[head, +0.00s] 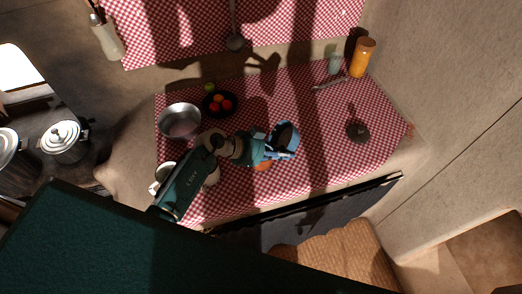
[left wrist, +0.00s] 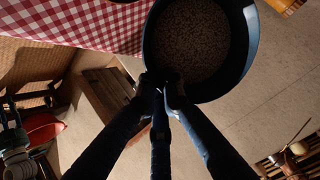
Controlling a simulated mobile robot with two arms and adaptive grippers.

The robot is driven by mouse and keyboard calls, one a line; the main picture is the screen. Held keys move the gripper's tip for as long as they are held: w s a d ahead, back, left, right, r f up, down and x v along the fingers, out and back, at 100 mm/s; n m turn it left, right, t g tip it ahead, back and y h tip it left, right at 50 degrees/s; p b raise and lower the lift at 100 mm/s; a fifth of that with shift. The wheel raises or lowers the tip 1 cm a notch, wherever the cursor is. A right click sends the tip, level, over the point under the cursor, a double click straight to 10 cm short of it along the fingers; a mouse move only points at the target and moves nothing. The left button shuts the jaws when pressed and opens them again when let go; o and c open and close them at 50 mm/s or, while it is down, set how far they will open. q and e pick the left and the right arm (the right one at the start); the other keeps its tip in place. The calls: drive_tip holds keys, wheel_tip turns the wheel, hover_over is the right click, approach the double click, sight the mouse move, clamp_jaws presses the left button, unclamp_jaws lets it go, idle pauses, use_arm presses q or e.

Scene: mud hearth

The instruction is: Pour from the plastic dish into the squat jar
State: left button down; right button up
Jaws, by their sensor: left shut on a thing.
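The blue plastic dish (head: 286,134) is held above the checked cloth in the head view. In the left wrist view the dish (left wrist: 249,40) is large and holds a bed of small brown grains. My left gripper (head: 268,147) is shut on its rim; the fingers (left wrist: 163,88) also show at the rim in the left wrist view. An orange-brown rounded thing (head: 263,166) sits just below the gripper, mostly hidden; I cannot tell if it is the squat jar. My right gripper is not in view.
A metal bowl (head: 180,122), a dark bowl of fruit (head: 231,97) and a white mug (head: 160,174) stand left. An orange bottle (head: 362,58) and a pale jar (head: 335,63) stand at the back right. A dark round object (head: 358,131) lies right; cloth between is clear.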

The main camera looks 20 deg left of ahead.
use_arm(q)
drive_tip(key=shift+s+r, duration=0.1)
drive_tip(key=shift+r, duration=0.1)
drive_tip(key=shift+a+r+h, duration=0.1)
drive_tip(key=shift+a+h, duration=0.1)
drive_tip(key=shift+h, duration=0.3)
drive_tip(key=shift+s+r+t, duration=0.1)
drive_tip(key=shift+t, duration=0.2)
drive_tip(key=shift+a+r+t+h, duration=0.3)
drive_tip(key=shift+a+h, duration=0.05)
drive_tip(key=shift+h, duration=0.45)
drive_tip(key=shift+s+n+b, duration=0.1)
drive_tip(key=shift+n+b, duration=0.2)
drive_tip(key=shift+b, duration=0.3)
drive_tip(key=shift+a+h+b, duration=0.25)
drive_tip(key=shift+h+b, duration=0.05)
drive_tip(key=shift+b, duration=0.15)
drive_tip(key=shift+s+a+r+t+h+b, duration=0.2)
drive_tip(key=shift+a+h+b, duration=0.3)
drive_tip(key=shift+b, duration=0.8)
drive_tip(key=shift+s+a+r+t+h+b, duration=0.1)
drive_tip(key=shift+a+t+h+b, duration=0.3)
drive_tip(key=shift+b, duration=0.85)
drive_tip(key=shift+s+a, duration=0.1)
drive_tip(key=shift+a, duration=0.05)
